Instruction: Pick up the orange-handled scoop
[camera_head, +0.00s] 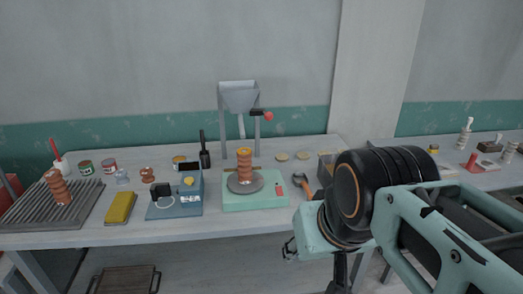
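An orange-handled tool (303,183), which looks like the scoop, lies on the long grey table (120,233), right of the pale green turntable device (255,203). My arm partly covers the tool's lower right end, and its full shape is hard to make out. My gripper (315,262) is at the lower middle, in front of the table's front edge and below the tool in the picture. Only small dark parts of it show below my wrist. I cannot tell whether its fingers are apart or whether it holds anything.
An orange-brown ridged stack (244,165) stands on the turntable. A metal hopper (239,98) on legs stands behind it. A blue device (176,200), a yellow block (120,208) and a slatted rack (30,208) are to the left. A bin (327,165) is partly hidden behind my arm.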

